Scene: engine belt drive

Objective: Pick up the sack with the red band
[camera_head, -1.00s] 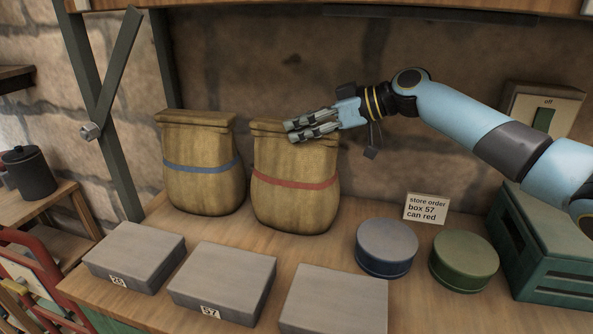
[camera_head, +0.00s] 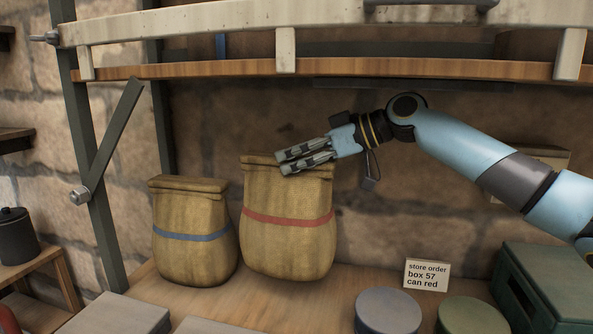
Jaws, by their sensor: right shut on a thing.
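The sack with the red band (camera_head: 288,245) is tan and folded at the top, with a red stripe around its middle. My right gripper (camera_head: 306,158) comes in from the right and is shut on the sack's top fold. The sack hangs slightly tilted, its bottom seeming a little above the wooden bench top (camera_head: 365,275). The fingers hide part of the top edge. My left gripper is not in view.
A sack with a blue band (camera_head: 195,255) stands close on the left. A shelf (camera_head: 350,67) runs above. A store order card (camera_head: 427,275), a blue-grey can (camera_head: 388,308), a green can (camera_head: 470,318) and a green crate (camera_head: 550,290) are to the right. Grey boxes (camera_head: 120,317) lie in front.

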